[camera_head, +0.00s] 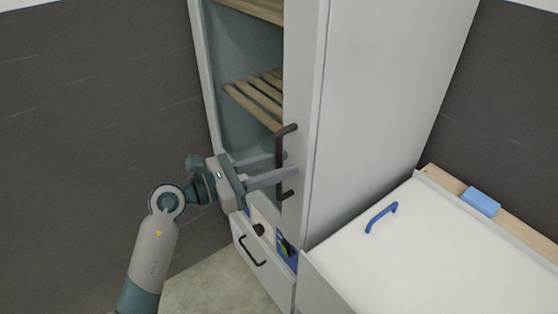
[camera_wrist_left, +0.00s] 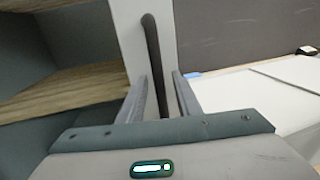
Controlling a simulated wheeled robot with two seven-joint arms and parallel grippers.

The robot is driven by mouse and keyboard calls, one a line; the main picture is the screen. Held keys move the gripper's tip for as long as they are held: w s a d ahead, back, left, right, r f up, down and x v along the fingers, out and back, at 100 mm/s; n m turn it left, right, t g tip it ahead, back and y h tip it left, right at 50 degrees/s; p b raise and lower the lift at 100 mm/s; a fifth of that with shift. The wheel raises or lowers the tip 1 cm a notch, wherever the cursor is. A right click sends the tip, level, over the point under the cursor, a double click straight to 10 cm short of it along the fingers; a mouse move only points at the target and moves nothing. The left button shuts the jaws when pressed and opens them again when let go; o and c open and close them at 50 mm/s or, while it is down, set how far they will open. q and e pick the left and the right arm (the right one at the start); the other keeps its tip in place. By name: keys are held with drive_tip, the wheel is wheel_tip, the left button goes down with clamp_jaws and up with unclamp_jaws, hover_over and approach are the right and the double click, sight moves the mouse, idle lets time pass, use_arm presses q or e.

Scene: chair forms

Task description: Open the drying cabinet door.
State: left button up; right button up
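The drying cabinet (camera_head: 385,90) is tall and white. Its door (camera_head: 310,100) stands partly open, swung toward the right, with the inside showing on the left. A dark upright bar handle (camera_head: 279,150) is on the door's left edge. My left gripper (camera_head: 285,164) is at the handle's height, its fingers apart and reaching past the bar. In the left wrist view the handle (camera_wrist_left: 153,60) stands between the two fingertips (camera_wrist_left: 161,76), with a gap on the right finger's side. Contact with the left finger cannot be told. My right gripper is out of view.
Slatted wooden shelves (camera_head: 262,98) are inside the cabinet. Floor shows at the lower left.

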use_arm(q)
clamp_jaws()
drive_tip(key=shift+a, duration=0.15)
